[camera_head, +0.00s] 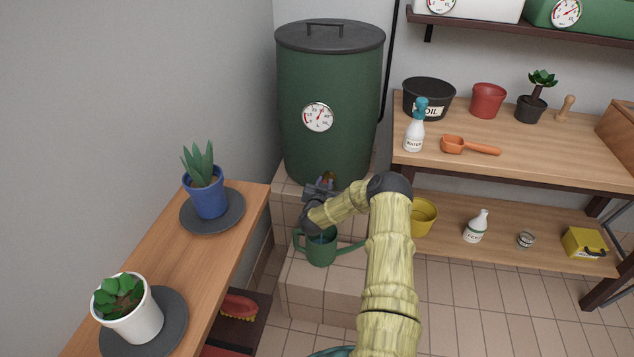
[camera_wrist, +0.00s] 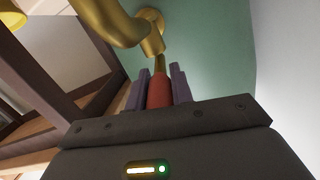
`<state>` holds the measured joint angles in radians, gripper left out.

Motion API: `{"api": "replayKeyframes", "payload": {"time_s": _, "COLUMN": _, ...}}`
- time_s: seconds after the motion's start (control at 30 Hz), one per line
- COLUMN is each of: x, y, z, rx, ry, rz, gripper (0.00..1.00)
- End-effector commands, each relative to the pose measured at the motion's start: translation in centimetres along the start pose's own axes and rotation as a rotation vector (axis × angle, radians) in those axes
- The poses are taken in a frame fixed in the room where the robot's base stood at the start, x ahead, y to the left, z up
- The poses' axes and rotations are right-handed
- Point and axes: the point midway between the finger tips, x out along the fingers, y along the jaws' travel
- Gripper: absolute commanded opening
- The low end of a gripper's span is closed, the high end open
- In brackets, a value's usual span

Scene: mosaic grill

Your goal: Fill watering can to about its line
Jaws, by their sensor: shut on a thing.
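The green watering can (camera_head: 321,250) stands upright on a tiled step below the green barrel (camera_head: 330,100). Its fill line does not show. A bluish patch shows at its mouth, partly behind my arm. My gripper (camera_head: 322,188) is at the barrel's tap, above the can. In the wrist view my gripper (camera_wrist: 159,90) is shut on the red tap handle (camera_wrist: 159,94), with a finger on each side. The brass tap (camera_wrist: 150,38) comes out of the green barrel wall. Whether water runs is hard to tell.
The tiled step (camera_head: 310,290) has bare room in front of the can. A shelf with potted plants (camera_head: 207,190) is at left.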

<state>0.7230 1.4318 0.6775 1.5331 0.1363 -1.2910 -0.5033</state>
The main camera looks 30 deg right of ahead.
Motion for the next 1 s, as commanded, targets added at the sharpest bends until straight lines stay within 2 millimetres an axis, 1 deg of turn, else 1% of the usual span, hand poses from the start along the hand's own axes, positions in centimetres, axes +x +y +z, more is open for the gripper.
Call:
{"api": "replayKeyframes", "payload": {"time_s": 0.23, "x": 0.0, "y": 0.0, "z": 0.1, "rx": 0.003, "ry": -0.001, "rz": 0.0, "gripper": 0.0}}
{"api": "replayKeyframes", "payload": {"time_s": 0.27, "x": 0.0, "y": 0.0, "z": 0.1, "rx": 0.003, "ry": -0.001, "rz": 0.0, "gripper": 0.28}}
{"api": "replayKeyframes", "payload": {"time_s": 0.3, "x": 0.0, "y": 0.0, "z": 0.1, "rx": 0.003, "ry": -0.001, "rz": 0.001, "gripper": 0.36}}
{"api": "replayKeyframes", "payload": {"time_s": 0.33, "x": 0.0, "y": 0.0, "z": 0.1, "rx": 0.002, "ry": -0.001, "rz": 0.001, "gripper": 0.42}}
{"api": "replayKeyframes", "payload": {"time_s": 0.37, "x": 0.0, "y": 0.0, "z": 0.1, "rx": 0.002, "ry": 0.0, "rz": 0.001, "gripper": 0.44}}
{"api": "replayKeyframes", "payload": {"time_s": 0.73, "x": -0.3, "y": -0.1, "z": 0.0, "rx": 0.001, "ry": 0.0, "rz": -0.001, "gripper": 0.44}}
{"api": "replayKeyframes", "payload": {"time_s": 0.87, "x": -1.4, "y": -0.2, "z": 0.0, "rx": 0.0, "ry": -0.001, "rz": -0.002, "gripper": 0.44}}
{"api": "replayKeyframes", "payload": {"time_s": 1.0, "x": -3.4, "y": -0.2, "z": -0.1, "rx": 0.0, "ry": -0.001, "rz": -0.003, "gripper": 0.44}}
